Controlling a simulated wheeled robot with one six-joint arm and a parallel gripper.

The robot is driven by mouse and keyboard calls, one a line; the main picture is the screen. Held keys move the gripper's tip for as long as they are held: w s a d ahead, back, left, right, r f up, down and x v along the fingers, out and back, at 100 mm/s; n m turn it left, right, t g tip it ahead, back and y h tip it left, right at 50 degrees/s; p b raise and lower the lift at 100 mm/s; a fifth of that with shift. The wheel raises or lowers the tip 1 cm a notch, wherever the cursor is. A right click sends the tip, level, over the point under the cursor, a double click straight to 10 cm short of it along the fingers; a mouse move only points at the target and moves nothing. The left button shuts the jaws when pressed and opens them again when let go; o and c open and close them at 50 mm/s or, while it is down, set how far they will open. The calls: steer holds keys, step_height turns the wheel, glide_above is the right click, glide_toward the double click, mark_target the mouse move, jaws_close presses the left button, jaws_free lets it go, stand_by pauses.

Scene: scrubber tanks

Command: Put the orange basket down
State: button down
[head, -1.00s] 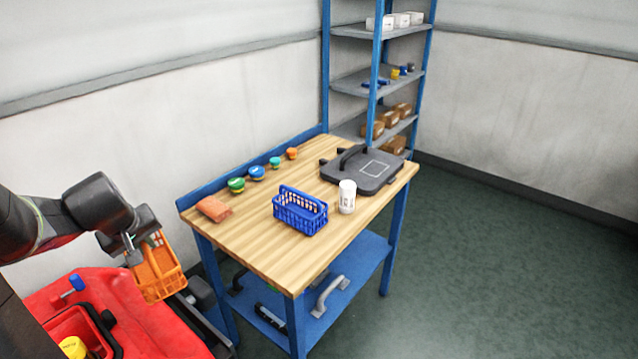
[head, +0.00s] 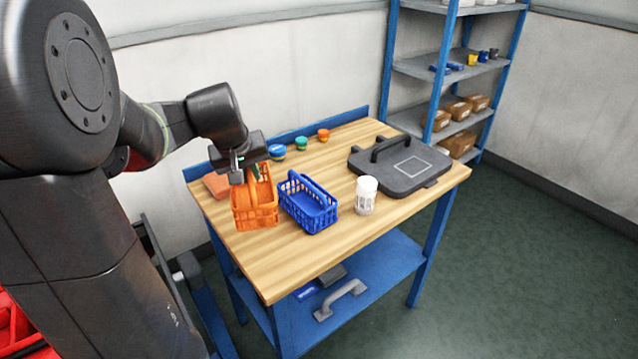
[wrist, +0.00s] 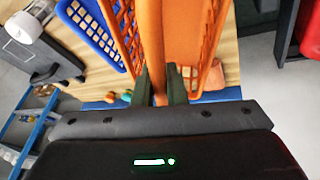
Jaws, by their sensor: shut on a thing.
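My gripper (head: 244,174) is shut on the handle of the orange basket (head: 256,208), over the left part of the wooden table (head: 290,252). In the wrist view the dark fingers (wrist: 161,85) close around the orange handle, and the orange basket (wrist: 196,30) fills the upper middle. The basket hangs upright just left of the blue basket (head: 310,206). I cannot tell whether its bottom touches the tabletop. The blue basket also shows in the wrist view (wrist: 88,32).
A white bottle (head: 366,196) and a dark case (head: 402,164) with a handle stand to the right. An orange-red block (head: 216,186) lies behind the orange basket. Small coloured pots (head: 301,143) line the back edge. The front of the tabletop is clear.

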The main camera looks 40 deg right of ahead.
mark_target(252, 188)
step_height(252, 188, down, 10)
stand_by(0.5)
steer(key=shift+f+b, duration=0.1)
steer(key=shift+b, duration=0.25)
steer(key=shift+f, duration=0.15)
steer(key=c, duration=1.5)
jaws_free()
steer(key=shift+o, duration=0.2)
steer(key=shift+r, duration=0.2)
steer(key=shift+a+r, duration=0.15)
steer(key=shift+r, duration=0.35)
steer(key=v, duration=1.1)
steer(key=shift+p, duration=0.35)
steer(key=shift+s+a, duration=0.1)
